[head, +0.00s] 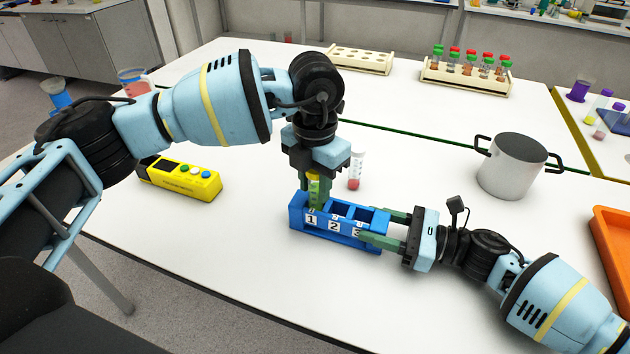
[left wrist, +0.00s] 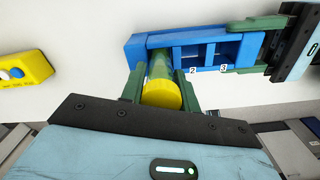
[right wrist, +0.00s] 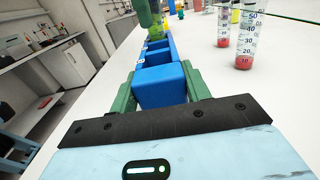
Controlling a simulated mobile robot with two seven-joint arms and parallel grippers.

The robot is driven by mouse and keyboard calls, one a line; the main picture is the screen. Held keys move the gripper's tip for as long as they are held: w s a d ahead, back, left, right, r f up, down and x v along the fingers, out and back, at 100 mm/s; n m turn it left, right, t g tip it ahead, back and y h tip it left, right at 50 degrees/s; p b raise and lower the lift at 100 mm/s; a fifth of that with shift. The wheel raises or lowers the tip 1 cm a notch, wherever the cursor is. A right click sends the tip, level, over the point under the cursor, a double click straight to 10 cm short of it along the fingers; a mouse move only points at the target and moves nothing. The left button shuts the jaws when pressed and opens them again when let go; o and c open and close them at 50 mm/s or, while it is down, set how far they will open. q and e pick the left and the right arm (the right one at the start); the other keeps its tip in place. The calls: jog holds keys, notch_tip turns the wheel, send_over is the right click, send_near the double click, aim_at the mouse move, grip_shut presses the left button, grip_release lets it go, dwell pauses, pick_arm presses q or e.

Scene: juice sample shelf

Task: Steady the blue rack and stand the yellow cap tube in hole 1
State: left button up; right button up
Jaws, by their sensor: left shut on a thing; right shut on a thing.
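The blue rack (head: 322,233) stands on the white table with holes numbered 1, 2 and 3. My right gripper (head: 378,227) is shut on the rack's end beside hole 3; the right wrist view shows its fingers on both sides of the blue end block (right wrist: 160,86). My left gripper (head: 314,188) points down over hole 1 and is shut on the yellow cap tube (head: 315,190). The yellow cap (left wrist: 161,95) faces the left wrist camera. The tube looks upright, its lower end at hole 1; how deep it sits is hidden. Holes 2 and 3 look empty.
A graduated tube with red liquid (head: 356,170) stands just behind the rack. A yellow box with buttons (head: 180,180) lies to the left. A pot (head: 512,168) stands to the right, with an orange tray (head: 612,240) at the edge. Cream racks (head: 464,82) stand at the back.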

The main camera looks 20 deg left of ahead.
aim_at(316, 197)
pick_arm(q)
jog(key=shift+f, duration=1.45)
dwell(0.3)
jog(key=o, duration=1)
jog(key=shift+s+f, duration=0.1)
jog(key=shift+o, duration=1.1)
jog(key=shift+s+d+f, duration=0.1)
jog(key=shift+d, duration=0.15)
jog(key=shift+r, duration=0.35)
notch_tip(316, 197, up, 12)
jog(key=shift+r, duration=0.15)
